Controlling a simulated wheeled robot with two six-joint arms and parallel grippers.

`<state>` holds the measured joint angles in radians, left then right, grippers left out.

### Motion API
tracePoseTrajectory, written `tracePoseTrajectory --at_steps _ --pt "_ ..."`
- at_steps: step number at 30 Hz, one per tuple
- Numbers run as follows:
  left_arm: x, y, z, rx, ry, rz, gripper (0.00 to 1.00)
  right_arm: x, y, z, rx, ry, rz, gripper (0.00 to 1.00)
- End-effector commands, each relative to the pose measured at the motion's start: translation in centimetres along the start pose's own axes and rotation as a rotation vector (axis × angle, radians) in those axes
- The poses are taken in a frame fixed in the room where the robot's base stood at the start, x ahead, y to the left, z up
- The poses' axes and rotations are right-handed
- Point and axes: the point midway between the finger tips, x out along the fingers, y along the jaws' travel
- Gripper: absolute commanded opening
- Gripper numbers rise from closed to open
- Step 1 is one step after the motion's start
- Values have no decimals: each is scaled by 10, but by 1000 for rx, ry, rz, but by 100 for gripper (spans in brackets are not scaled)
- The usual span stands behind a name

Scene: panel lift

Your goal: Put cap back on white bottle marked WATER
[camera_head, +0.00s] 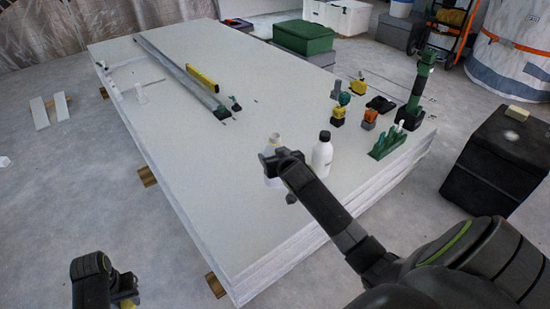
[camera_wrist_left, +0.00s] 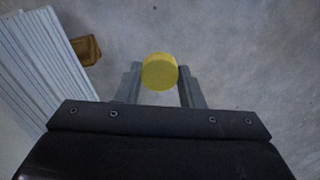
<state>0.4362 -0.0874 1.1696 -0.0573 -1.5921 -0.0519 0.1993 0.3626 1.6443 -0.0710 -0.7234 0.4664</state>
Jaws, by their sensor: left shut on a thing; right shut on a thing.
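A white bottle (camera_head: 273,182) stands on the stack of white panels, partly hidden behind my right gripper (camera_head: 273,158). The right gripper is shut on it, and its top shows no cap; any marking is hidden. My left gripper (camera_head: 117,291) is low at the lower left, beside the stack and apart from the bottle. It is shut on a round yellow cap (camera_wrist_left: 160,71), seen between the fingers in the left wrist view. A second white bottle (camera_head: 322,157), with a black cap, stands upright just right of the held bottle. Its label is too small to read.
The panel stack (camera_head: 200,170) has a bare middle. Tools and a green rack (camera_head: 388,142) stand on its right part. A yellow level and a metal rail (camera_head: 175,68) lie at the back left. A black box (camera_head: 497,150) stands on the floor at right.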

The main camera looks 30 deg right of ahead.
Motion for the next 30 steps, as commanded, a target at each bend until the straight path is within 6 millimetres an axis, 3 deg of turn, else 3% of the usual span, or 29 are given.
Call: tracePoseTrajectory --at_steps 14,17,23,30 --pt "0 0 0 0 0 0 14 0 -1 -2 0 5 -2 7" --pt "0 0 0 0 0 0 14 -4 -9 -9 -1 9 -8 7" --pt "0 0 0 0 0 0 14 -31 -53 -51 -12 15 -39 7" --pt "0 0 0 0 0 0 14 -101 -111 -113 -42 16 -98 7"
